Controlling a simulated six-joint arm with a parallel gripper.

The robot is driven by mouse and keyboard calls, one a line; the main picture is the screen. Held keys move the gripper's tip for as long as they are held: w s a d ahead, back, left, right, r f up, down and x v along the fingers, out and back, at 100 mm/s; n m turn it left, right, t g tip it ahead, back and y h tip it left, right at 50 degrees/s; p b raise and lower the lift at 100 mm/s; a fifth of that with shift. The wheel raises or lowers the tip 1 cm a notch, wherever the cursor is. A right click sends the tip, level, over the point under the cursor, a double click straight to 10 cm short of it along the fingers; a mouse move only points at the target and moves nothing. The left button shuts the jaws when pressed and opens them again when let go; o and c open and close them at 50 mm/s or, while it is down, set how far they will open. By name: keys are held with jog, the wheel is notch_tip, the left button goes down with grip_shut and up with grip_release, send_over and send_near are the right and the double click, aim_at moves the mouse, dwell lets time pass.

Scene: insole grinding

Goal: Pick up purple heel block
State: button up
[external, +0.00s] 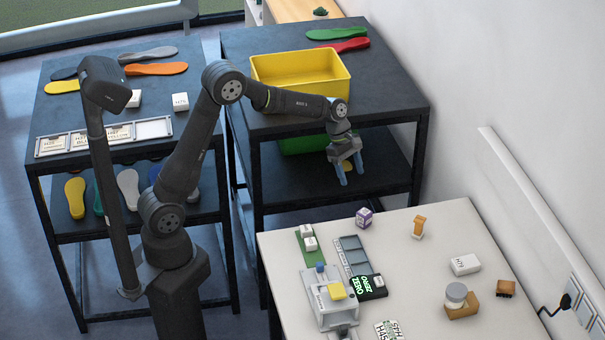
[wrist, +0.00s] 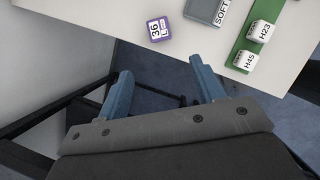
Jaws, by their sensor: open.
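The purple heel block (external: 364,217) stands near the far edge of the white table. In the wrist view the purple heel block (wrist: 159,29) shows a white face marked "36 L" near the table edge. My gripper (external: 348,180) is open and empty, in the air beyond the white table's far edge, above and to the left of the block. In the wrist view my gripper (wrist: 165,82) has its two blue fingers spread apart, with the block ahead of them and not between them.
The white table (external: 400,255) also holds a green strip (external: 314,256) with white blocks, a grey tray (external: 355,256), a scale-like device (external: 328,296) and an orange-brown stand (external: 418,227). A dark shelf table (external: 410,95) with a yellow bin (external: 300,92) stands behind. A wall is at right.

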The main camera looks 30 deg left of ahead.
aim_at(364, 212)
jog(key=x, duration=0.9)
jog(key=shift+d+f, duration=0.2)
jog(key=shift+d+x, duration=0.2)
jog(key=shift+x, duration=1.15)
jog(key=shift+d+x, duration=0.2)
jog(key=shift+x, duration=1.2)
jog(key=shift+s+r, duration=0.1)
jog(key=shift+r, duration=0.1)
jog(key=c, duration=1)
jog(key=shift+c, duration=0.5)
jog(key=shift+r, duration=0.15)
